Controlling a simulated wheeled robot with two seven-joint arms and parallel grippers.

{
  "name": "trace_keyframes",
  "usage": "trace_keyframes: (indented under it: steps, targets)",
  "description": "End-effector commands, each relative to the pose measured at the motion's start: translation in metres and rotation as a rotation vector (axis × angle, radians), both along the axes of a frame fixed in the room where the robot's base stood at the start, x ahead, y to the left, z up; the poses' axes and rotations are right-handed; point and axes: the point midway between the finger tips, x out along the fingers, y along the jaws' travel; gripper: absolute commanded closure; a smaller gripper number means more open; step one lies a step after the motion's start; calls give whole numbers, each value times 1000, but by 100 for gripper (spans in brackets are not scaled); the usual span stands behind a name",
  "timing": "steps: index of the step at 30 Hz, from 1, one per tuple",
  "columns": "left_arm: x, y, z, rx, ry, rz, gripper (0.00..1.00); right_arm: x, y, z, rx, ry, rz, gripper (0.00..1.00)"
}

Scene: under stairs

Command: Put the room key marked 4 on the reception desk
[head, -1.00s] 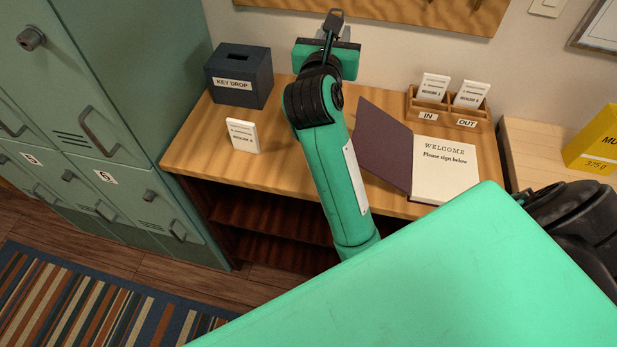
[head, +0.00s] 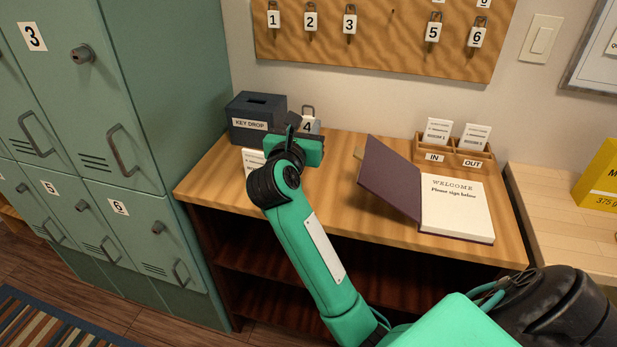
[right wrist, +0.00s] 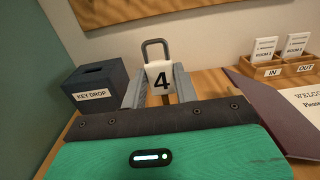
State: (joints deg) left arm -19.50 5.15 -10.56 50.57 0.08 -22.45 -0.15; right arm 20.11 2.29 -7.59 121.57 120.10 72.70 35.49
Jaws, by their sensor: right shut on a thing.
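The room key marked 4 (head: 308,126) has a white tag with a black number and a metal loop on top. My right gripper (head: 306,133) is shut on it and holds it upright over the back left part of the wooden reception desk (head: 335,185), just right of the key drop box. In the right wrist view the tag (right wrist: 161,79) is between the two grey fingers, loop upward. I cannot tell how high its lower edge is above the desktop. My left gripper is not in view.
The key drop box (head: 256,118) and a white card (head: 253,160), partly hidden by my arm, stand at the desk's left. An open guest book (head: 455,205) and an IN/OUT card holder (head: 453,157) are at right. The desk's middle is clear.

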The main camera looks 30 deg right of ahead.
Motion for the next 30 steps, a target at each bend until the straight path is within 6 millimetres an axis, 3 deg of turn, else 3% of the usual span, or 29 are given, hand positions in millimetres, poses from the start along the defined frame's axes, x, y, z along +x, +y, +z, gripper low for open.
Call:
trace_keyframes:
  steps: [3,9,14,22,30]
  targets:
    - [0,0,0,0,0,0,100,0,0,-35,-6,8,1,100]
    - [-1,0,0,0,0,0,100,0,0,-75,-3,4,1,100]
    - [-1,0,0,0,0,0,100,0,0,-88,-1,1,1,100]
    - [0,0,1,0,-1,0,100,0,0,-125,-2,2,1,100]
    - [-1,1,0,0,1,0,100,0,1,-129,0,-1,2,100]
